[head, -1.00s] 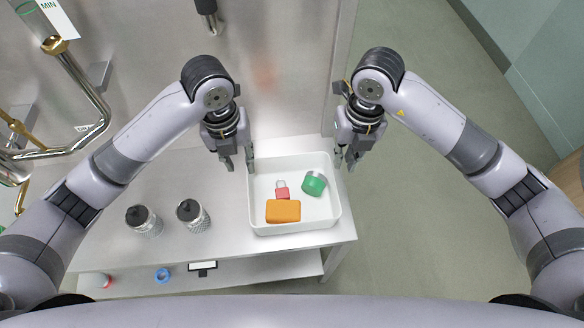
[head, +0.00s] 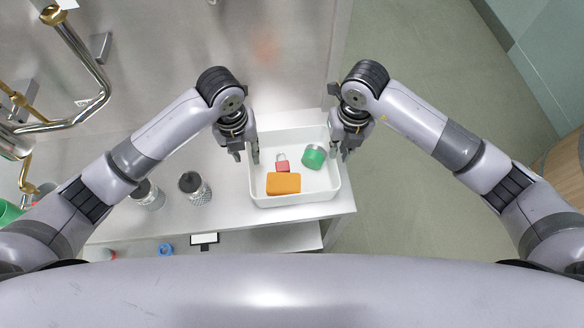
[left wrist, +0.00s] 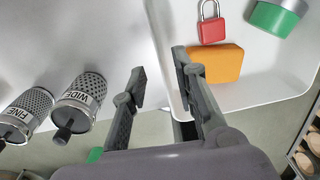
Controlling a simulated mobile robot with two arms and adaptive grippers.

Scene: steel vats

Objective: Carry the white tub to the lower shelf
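The white tub (head: 294,203) stands on the steel bench and holds a red padlock (head: 282,165), an orange block (head: 284,183) and a green jar with a grey lid (head: 313,156). My left gripper (head: 246,156) is open at the tub's left wall. In the left wrist view its fingers (left wrist: 162,82) are apart, one outside the wall and one over the inside. My right gripper (head: 340,152) is at the right wall, its fingers apart around the rim; contact is unclear. The lower shelf (head: 275,238) shows below the bench's front edge.
Two perforated canisters with dark knobs, WIDE (left wrist: 82,98) and FINE (left wrist: 25,112), stand on the bench left of the tub. A blue ring (head: 165,249) and a framed label (head: 204,239) are at the shelf's left part. Floor is open to the right.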

